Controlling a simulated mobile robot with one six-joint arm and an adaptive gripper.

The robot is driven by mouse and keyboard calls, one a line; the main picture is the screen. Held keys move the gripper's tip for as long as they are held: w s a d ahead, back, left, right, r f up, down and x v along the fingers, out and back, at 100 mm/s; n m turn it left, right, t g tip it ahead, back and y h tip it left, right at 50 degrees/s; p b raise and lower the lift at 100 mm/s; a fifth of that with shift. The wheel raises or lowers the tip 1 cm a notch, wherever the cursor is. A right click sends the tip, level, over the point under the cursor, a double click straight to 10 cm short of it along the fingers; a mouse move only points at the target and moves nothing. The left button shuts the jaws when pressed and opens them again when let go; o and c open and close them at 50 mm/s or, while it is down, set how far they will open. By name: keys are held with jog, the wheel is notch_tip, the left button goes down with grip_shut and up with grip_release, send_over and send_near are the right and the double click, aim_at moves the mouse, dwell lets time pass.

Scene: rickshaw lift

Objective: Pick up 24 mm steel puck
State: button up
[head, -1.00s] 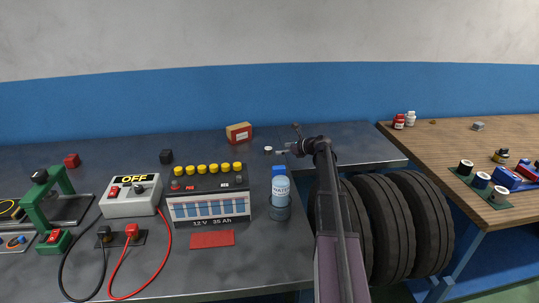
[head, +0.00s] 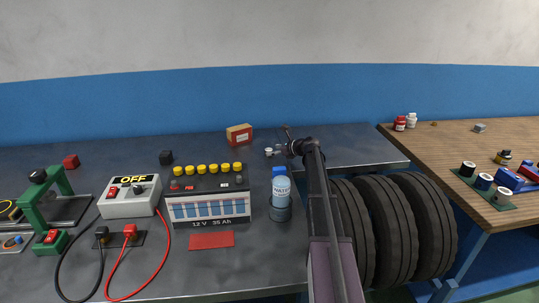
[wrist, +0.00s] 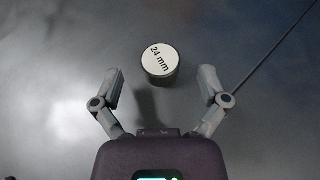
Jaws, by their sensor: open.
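The 24 mm steel puck (wrist: 159,62) stands upright on the dark bench. Its pale round top reads "24 mm" in the wrist view. It is small in the head view (head: 268,150), left of my gripper (head: 278,152). In the wrist view my gripper (wrist: 160,74) is open, with one finger on each side of the puck's near part. Clear gaps show between the puck and both fingers. How high the fingertips are above the bench is hard to tell.
A cardboard box (head: 239,134) stands behind and left of the puck. A battery (head: 207,195) and a water bottle (head: 281,186) stand nearer, to the left of my arm. A dark thin rod (wrist: 275,47) crosses the wrist view's right. Bench around the puck is bare.

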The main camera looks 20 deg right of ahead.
jog(key=shift+b+x, duration=0.35)
jog(key=shift+x, duration=1)
grip_shut()
